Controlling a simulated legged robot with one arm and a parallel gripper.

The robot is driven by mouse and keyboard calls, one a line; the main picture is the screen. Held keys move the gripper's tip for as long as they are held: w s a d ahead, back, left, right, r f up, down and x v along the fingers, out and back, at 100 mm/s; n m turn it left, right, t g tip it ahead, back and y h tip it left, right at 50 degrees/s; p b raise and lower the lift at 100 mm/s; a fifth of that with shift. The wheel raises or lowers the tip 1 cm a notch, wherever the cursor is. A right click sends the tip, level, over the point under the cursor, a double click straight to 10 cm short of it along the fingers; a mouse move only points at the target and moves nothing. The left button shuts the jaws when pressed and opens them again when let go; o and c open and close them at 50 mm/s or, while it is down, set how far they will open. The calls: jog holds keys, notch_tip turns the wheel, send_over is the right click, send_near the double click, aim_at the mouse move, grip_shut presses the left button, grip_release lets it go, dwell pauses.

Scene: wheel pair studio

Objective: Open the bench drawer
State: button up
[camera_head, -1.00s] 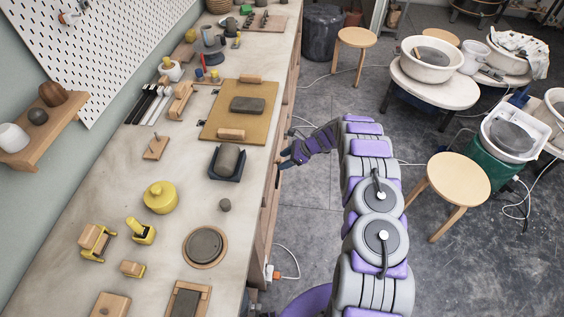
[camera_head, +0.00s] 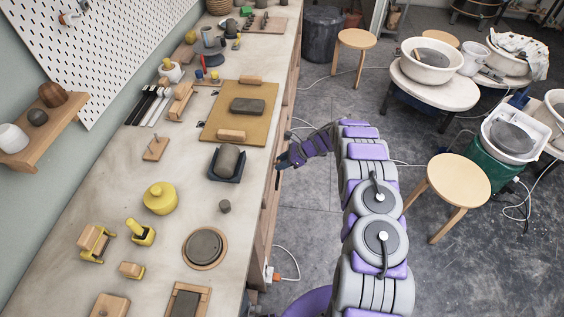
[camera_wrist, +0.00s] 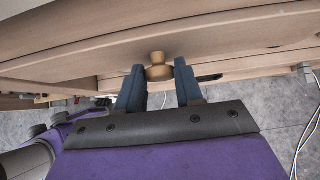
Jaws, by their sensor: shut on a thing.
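The bench drawer's front (camera_wrist: 240,45) shows in the wrist view as a long pale wooden panel under the bench top, with a round wooden knob (camera_wrist: 158,70) on it. My gripper (camera_wrist: 158,75) has its two dark blue fingers on either side of this knob, shut on it. In the head view my gripper (camera_head: 281,163) is at the bench's right side, just below the top edge, and hides the knob. I cannot tell from these views whether the drawer stands out from the bench.
The bench top (camera_head: 130,215) holds clay pieces, a yellow pot (camera_head: 160,197), a dark tray (camera_head: 226,164) near the edge and several tools. A round stool (camera_head: 458,181) and pottery wheels stand at the right. Cables lie on the floor, which is otherwise open beside the bench.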

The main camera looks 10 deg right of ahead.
grip_shut()
jog(key=shift+d, duration=0.15)
jog(key=s+d, duration=0.3)
jog(key=d, duration=0.6)
jog(key=s+d+p, duration=0.1)
jog(key=s+d, duration=0.2)
jog(key=d, duration=0.7)
jog(key=shift+d, duration=0.25)
jog(key=shift+s+r, duration=0.1)
jog(key=o, duration=0.9)
grip_release()
